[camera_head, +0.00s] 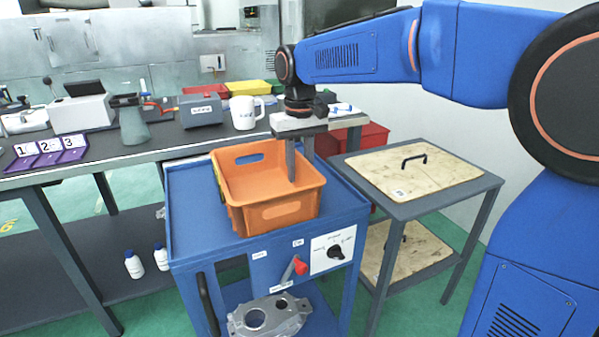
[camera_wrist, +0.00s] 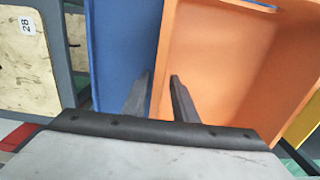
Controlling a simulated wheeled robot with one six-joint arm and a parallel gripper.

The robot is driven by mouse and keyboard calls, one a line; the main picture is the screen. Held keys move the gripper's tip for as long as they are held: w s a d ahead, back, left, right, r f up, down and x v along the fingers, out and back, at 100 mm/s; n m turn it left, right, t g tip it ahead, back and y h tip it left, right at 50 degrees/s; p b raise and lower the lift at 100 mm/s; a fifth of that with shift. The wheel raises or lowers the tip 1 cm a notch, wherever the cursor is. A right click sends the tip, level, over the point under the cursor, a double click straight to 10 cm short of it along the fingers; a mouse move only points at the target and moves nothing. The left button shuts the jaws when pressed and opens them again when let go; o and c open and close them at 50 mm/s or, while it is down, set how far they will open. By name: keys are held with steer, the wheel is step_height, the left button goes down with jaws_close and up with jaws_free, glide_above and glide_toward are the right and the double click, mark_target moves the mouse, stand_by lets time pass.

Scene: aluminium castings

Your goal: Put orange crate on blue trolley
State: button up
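The orange crate (camera_head: 275,213) rests on the top of the blue trolley (camera_head: 192,225), inside its raised rim. It is upright and looks empty. My gripper (camera_head: 299,165) points down at the crate's right wall. One finger is inside the crate and the other is outside it. In the wrist view, my gripper (camera_wrist: 160,80) straddles the wall of the orange crate (camera_wrist: 215,60), with the blue trolley top (camera_wrist: 118,50) beside it. The fingers stand apart with the wall between them; firm contact on both sides does not show.
A side table (camera_head: 480,183) with a wooden board stands right of the trolley. A bench (camera_head: 90,167) with a white mug (camera_head: 245,112) and grey devices is behind and left. A metal casting (camera_head: 268,314) lies on the trolley's lower shelf. A yellow strip (camera_head: 222,190) shows by the crate's left side.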

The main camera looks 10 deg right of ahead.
step_height(320, 180, up, 11)
steer(key=shift+r, duration=0.15)
steer(key=s+d+f+m+t, duration=0.1)
steer(key=s+d+f, duration=0.5)
steer(key=s, duration=0.3)
steer(key=s+d+f+m+t, duration=0.1)
steer(key=s+d+f+t, duration=0.1)
steer(key=s+d+f, duration=0.4)
steer(key=s+d+f+m+t, duration=0.1)
steer(key=s+d+f, duration=0.6)
steer(key=s+f, duration=0.3)
steer(key=s, duration=0.3)
steer(key=shift+t, duration=0.4)
